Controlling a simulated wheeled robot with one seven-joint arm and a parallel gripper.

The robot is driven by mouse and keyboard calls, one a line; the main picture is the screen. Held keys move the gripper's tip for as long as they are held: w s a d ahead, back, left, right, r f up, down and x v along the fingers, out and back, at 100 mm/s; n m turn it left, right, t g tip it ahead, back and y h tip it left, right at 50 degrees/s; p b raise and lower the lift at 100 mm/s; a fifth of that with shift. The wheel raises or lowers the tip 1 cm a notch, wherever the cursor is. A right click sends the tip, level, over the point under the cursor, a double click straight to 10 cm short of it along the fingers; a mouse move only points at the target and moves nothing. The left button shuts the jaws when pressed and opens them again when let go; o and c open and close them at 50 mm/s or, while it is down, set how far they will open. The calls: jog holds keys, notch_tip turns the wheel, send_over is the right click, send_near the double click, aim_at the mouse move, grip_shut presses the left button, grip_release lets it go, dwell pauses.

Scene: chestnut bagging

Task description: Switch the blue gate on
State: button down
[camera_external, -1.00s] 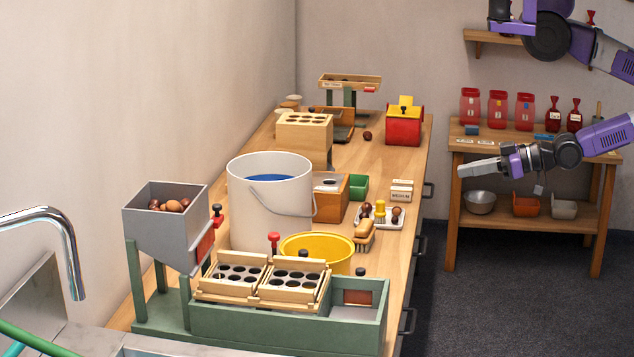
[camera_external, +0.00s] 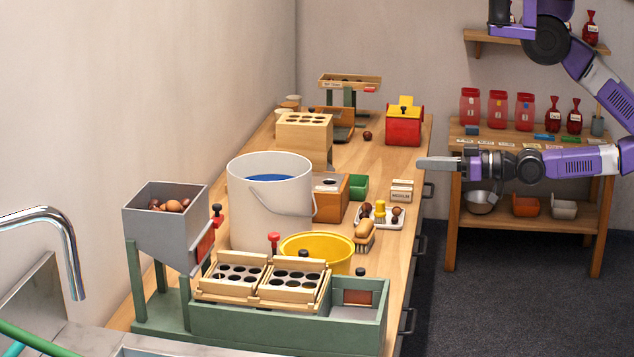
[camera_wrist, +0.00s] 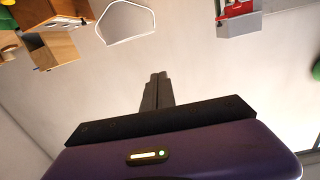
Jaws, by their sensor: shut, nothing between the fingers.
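I cannot make out a gate that is clearly blue in either view. My gripper (camera_external: 422,163) is shut and empty, held level at the bench's right edge, beyond the labelled blocks. In the wrist view its closed fingers (camera_wrist: 157,92) point up the picture and touch nothing.
A white bucket (camera_external: 268,215) of blue liquid stands mid-bench behind a yellow tub (camera_external: 318,250) and a green frame (camera_external: 285,325) with hole trays. A red box (camera_external: 404,127) stands farther back. A side table (camera_external: 500,146) with red jars stands behind my arm.

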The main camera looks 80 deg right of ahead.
jog(key=w+f+m+g+y, duration=0.1)
jog(key=w+f+m, duration=0.2)
jog(key=w, duration=0.5)
jog(key=w+f+m+b, duration=0.1)
jog(key=w+f+m, duration=0.25)
jog(key=w, duration=0.55)
jog(key=w+f+m+g+y, duration=0.1)
jog(key=w+f+m, duration=0.15)
jog(key=w, duration=0.55)
jog(key=w+a+m+g+y+b, duration=0.1)
jog(key=w+a+m+g+y, duration=0.35)
jog(key=w+m, duration=0.4)
jog(key=s+a+f+m+g+y, duration=0.3)
jog(key=s+a+m+g+y, duration=0.1)
jog(key=a+m+g, duration=0.1)
jog(key=a+g, duration=0.1)
jog(key=a, duration=0.1)
jog(key=shift+s+a+f, duration=0.25)
jog(key=shift+s+a, duration=0.05)
jog(key=shift+s, duration=0.05)
